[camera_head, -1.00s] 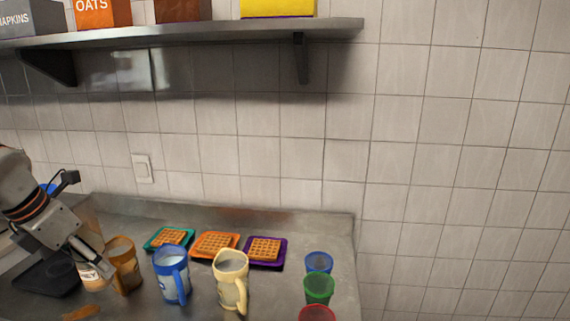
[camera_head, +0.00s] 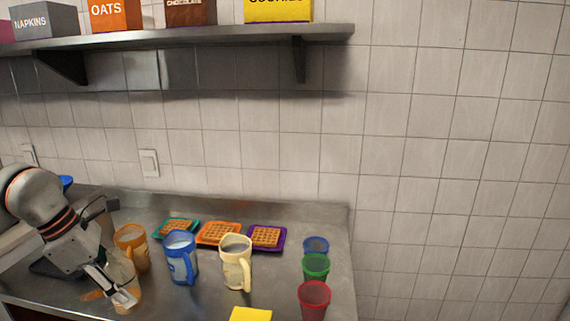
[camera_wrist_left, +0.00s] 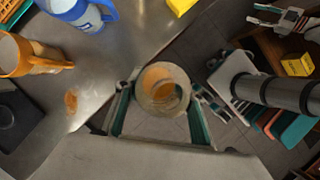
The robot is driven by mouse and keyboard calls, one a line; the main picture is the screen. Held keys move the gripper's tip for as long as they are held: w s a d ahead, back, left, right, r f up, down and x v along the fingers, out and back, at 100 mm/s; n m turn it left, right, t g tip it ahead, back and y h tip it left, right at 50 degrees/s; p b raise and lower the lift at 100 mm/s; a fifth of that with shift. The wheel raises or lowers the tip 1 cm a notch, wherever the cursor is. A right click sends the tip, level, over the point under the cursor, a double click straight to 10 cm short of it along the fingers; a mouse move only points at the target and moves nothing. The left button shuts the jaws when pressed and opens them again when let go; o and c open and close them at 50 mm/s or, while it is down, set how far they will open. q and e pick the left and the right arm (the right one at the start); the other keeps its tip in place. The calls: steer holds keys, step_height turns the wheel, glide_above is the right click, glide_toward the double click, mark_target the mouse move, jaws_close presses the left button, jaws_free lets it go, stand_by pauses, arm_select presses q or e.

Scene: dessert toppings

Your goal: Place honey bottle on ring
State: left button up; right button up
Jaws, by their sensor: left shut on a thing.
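My left gripper (camera_head: 123,299) is shut on the honey bottle (camera_head: 123,268), a see-through bottle with amber content. The bottle stands out in front of the orange mug in the head view. In the left wrist view the bottle (camera_wrist_left: 162,88) is seen end-on between the fingers of my left gripper (camera_wrist_left: 160,103), near the counter's front edge. A faint orange mark (camera_head: 94,295), probably the ring, lies on the counter left of the bottle. It also shows in the wrist view (camera_wrist_left: 71,102).
An orange mug (camera_head: 132,240), a blue mug (camera_head: 181,262) and a cream mug (camera_head: 236,268) stand nearby. Waffles on coloured plates lie behind them. Blue, green and red cups (camera_head: 314,301) stand right. A yellow item (camera_head: 250,314) is at the front. A dark tray (camera_wrist_left: 18,120) lies left.

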arm_select(q)
steer(key=s+d+f+m+g+y, duration=0.1)
steer(key=d+m, duration=0.5)
steer(key=m, duration=0.6)
steer(key=s+d+f+m+g+y, duration=0.1)
steer(key=d+f+m+g, duration=0.5)
steer(key=m, duration=0.6)
steer(key=shift+s+d+m+y, duration=0.15)
steer(key=shift+s+m+y, duration=0.15)
steer(key=shift+y, duration=0.6)
